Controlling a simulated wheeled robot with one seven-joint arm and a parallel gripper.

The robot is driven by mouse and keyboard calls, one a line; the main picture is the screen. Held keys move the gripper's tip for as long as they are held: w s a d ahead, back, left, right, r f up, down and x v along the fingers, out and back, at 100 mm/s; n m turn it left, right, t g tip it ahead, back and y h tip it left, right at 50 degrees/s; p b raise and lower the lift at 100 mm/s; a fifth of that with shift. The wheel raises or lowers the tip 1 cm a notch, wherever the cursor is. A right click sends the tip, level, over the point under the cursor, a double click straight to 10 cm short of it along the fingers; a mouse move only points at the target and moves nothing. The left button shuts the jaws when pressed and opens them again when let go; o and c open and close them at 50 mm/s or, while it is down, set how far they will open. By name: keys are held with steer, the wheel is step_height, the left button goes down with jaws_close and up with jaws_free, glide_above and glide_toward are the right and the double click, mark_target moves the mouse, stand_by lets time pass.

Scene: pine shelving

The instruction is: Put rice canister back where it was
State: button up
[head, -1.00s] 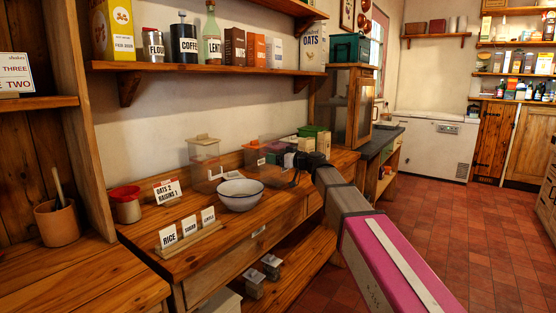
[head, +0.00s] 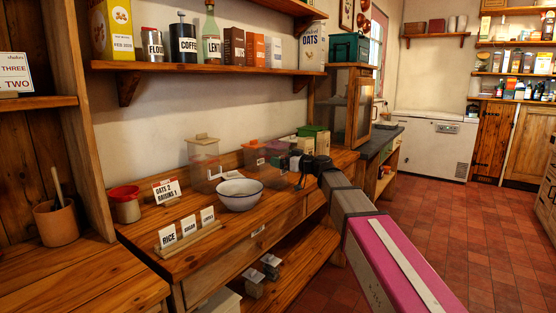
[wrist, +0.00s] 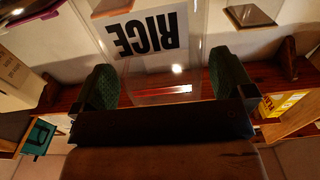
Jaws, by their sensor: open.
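My gripper (head: 303,174) is open above the right part of the wooden counter (head: 290,214). In the wrist view its two green-padded fingers (wrist: 163,82) stand apart. A clear canister with an upside-down RICE label (wrist: 147,33) shows ahead of and between them; whether the pads touch it I cannot tell. In the head view, clear canisters with reddish lids (head: 277,146) stand near the gripper, but I cannot tell which one holds rice. A small card reading RICE (head: 167,236) stands in a wooden holder at the counter's front.
A tall clear canister (head: 204,173) stands behind a white bowl (head: 240,194). A red-lidded jar (head: 125,206) and an "OATS 2 RAISINS 1" card (head: 166,190) are left. A loaded shelf (head: 220,68) hangs above.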

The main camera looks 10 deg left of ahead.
steer(key=v, duration=0.9)
steer(key=s+d+f+m+g+h, duration=0.1)
steer(key=s+d+f+m+h, duration=0.15)
steer(key=d+f, duration=0.45)
steer(key=s+d+f+m+g+h, duration=0.1)
steer(key=s+d+f+m+h, duration=0.15)
steer(key=f, duration=0.75)
steer(key=s+d+f+m+g+h, duration=0.1)
steer(key=d+f+h, duration=0.25)
steer(key=f, duration=0.55)
steer(key=s+d+f+m+g+h, duration=0.2)
steer(key=s+d+f+m+h, duration=0.1)
steer(key=s+d+f, duration=0.3)
steer(key=s+d+f+m+g+h, duration=0.2)
steer(key=s+d+f+m+h, duration=0.2)
steer(key=s+d+f, duration=0.3)
steer(key=d+f+h, duration=0.1)
steer(key=d+f, duration=0.3)
steer(key=d, duration=0.3)
steer(key=shift+s, duration=0.3)
